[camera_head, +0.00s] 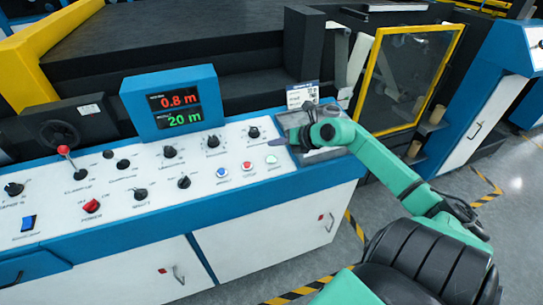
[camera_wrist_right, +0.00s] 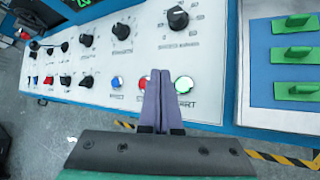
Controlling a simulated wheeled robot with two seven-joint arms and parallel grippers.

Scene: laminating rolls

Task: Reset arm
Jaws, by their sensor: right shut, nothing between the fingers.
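My right arm (camera_head: 395,180) comes in from the right in the head view, green with black joints. My right gripper (camera_head: 276,141) is at the right end of the white control panel (camera_head: 110,200), near the row of push buttons. In the wrist view its two purple-grey fingers (camera_wrist_right: 159,78) are together with nothing between them. They overlap the area between the red button (camera_wrist_right: 142,83) and the green start button (camera_wrist_right: 184,85), which looks bright. The gap between fingertips and panel is hard to judge. My left gripper is not in view.
A blue-framed display (camera_head: 175,103) reading 0.8 m and 20 m stands on the panel. Several black knobs and a red-topped lever (camera_head: 65,151) lie left. A yellow-framed door (camera_head: 408,78) stands behind my arm.

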